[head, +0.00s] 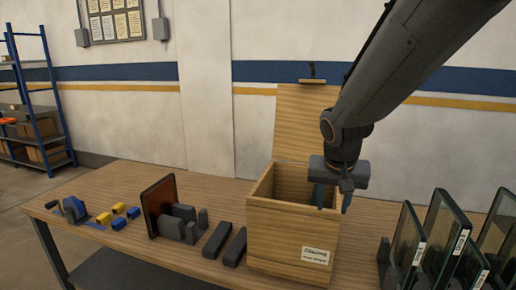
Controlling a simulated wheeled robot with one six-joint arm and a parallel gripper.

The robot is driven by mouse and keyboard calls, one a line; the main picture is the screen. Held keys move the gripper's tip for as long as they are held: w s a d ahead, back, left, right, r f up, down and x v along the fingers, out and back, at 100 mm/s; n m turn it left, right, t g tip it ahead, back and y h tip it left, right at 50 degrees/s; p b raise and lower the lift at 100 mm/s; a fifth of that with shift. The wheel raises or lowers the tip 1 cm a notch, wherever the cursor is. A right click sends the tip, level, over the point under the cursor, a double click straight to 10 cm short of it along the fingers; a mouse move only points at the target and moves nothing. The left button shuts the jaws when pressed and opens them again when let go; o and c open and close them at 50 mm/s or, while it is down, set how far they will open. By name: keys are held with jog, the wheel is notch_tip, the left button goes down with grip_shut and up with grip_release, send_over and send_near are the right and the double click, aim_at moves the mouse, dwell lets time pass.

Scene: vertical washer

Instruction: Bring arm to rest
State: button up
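My arm reaches in from the upper right of the head view. My gripper (333,200) points down over the open top of a wooden box (285,238), near its right side. Its two fingers are spread apart, and I see nothing between them. The fingertips appear to be at or just inside the box's rim; the exact depth is hard to tell. The box's lid (302,120) stands upright at the back. The box's floor is hidden.
Dark glass panels (440,235) stand upright in holders on the table's right. Two dark bars (217,240), a brown panel in a grey stand (160,203) and blue and yellow pieces (118,209) are left of the box. The wooden table (100,182) has bare room at the back left.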

jog(key=s+f+n+g+b, duration=0.1)
jog(key=s+f+b, duration=0.3)
jog(key=f, duration=0.6)
jog(key=s+f+n+g+y+b, duration=0.1)
jog(key=s+f+n+g+b, duration=0.1)
jog(key=s+f+b, duration=0.3)
jog(key=s+f, duration=0.3)
jog(key=f, duration=0.2)
jog(key=shift+s+d+n, duration=0.2)
jog(key=shift+s+n, duration=0.1)
jog(key=shift+s, duration=0.05)
